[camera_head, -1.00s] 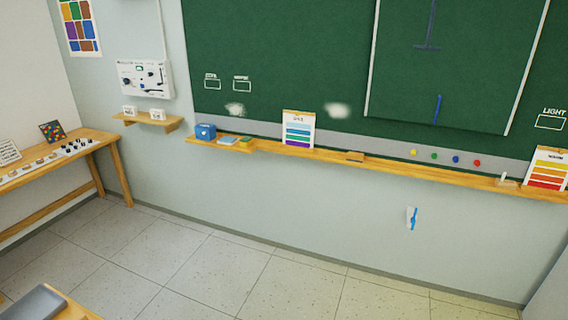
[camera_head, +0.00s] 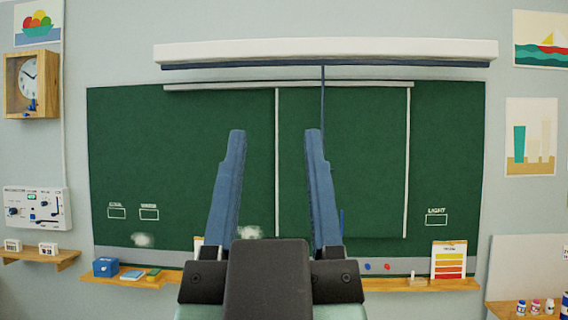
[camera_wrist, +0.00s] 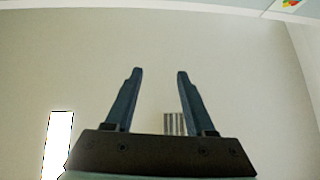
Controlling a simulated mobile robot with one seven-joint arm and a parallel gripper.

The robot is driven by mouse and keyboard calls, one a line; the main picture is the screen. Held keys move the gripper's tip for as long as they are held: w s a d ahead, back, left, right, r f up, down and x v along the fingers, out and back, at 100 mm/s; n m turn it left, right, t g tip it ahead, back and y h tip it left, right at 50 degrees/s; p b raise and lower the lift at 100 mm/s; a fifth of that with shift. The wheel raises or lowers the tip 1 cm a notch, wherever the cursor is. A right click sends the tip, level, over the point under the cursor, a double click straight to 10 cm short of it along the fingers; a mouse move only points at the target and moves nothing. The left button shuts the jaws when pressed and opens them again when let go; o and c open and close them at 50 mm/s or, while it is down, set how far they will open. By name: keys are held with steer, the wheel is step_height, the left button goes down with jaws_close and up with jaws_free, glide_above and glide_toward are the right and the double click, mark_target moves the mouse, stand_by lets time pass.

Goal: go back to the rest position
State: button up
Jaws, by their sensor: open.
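My gripper (camera_head: 272,133) is raised in front of the green chalkboard in the head view, its two blue-grey fingers pointing up and apart. It is open, with nothing between the fingers. In the wrist view my gripper (camera_wrist: 154,72) also shows open and empty, against a plain pale surface. The gripper's body hides part of the chalk ledge and the lower board.
The chalkboard (camera_head: 180,150) fills the wall, with a wooden ledge (camera_head: 440,286) below. The ledge holds a blue box (camera_head: 106,267) and a warm-colour chart (camera_head: 449,260). A control panel (camera_head: 37,208) hangs at left. A wall clock (camera_head: 31,84) hangs above it.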

steer(key=shift+s+d+r+t, duration=0.2)
steer(key=shift+s+r+t, duration=0.05)
steer(key=shift+s+r, duration=0.25)
steer(key=shift+s+d+r+t, duration=0.2)
steer(key=shift+s+r+t, duration=0.05)
steer(key=shift+s+r, duration=0.2)
